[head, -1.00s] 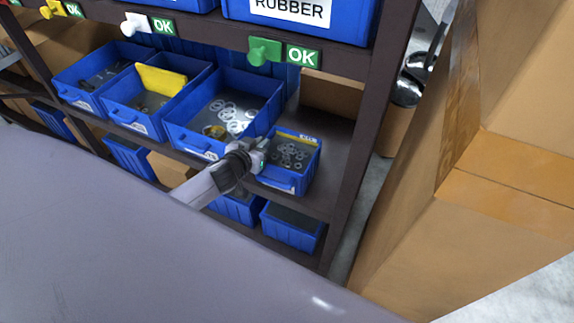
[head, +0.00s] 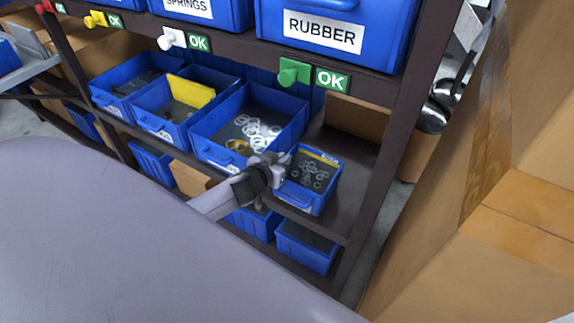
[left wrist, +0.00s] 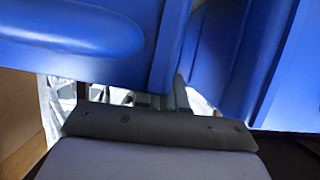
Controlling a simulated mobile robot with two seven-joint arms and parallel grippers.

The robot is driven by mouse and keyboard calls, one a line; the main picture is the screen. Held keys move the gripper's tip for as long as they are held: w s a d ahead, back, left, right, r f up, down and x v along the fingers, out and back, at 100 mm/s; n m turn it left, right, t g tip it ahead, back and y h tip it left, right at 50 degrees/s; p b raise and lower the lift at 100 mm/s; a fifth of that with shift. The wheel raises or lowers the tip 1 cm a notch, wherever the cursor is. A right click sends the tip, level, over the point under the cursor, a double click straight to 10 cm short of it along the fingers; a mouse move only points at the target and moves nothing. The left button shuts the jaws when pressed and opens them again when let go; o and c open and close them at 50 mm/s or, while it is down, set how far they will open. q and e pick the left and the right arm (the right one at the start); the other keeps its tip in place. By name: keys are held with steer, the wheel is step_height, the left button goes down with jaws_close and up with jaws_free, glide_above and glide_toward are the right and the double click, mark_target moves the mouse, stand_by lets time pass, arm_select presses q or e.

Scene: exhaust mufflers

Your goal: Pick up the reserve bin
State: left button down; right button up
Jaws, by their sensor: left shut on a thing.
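The reserve bin appears to be the small blue bin (head: 318,204) at the right end of the middle shelf in the head view. It holds several pale washers and has a yellow strip along its back. My left gripper (head: 272,171) reaches in from the left and is shut at the bin's left side, in the narrow gap beside the larger blue bin. The fingertips are partly hidden against the wall. Blue bin walls (left wrist: 163,45) fill much of the left wrist view, close above the gripper's dark edge. I cannot tell whether the bin is off the shelf. My right gripper is not in view.
A larger blue bin (head: 209,146) with rings stands just left, with more bins beyond. The shelf (head: 355,165) is bare right of the small bin, up to an upright post (head: 392,150). A RUBBER bin (head: 378,50) sits above. Cardboard boxes (head: 520,130) stand at right.

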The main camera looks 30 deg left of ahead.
arm_select(q)
step_height(320, 180, up, 19)
steer(key=p, duration=0.5)
steer(key=shift+r, duration=0.2)
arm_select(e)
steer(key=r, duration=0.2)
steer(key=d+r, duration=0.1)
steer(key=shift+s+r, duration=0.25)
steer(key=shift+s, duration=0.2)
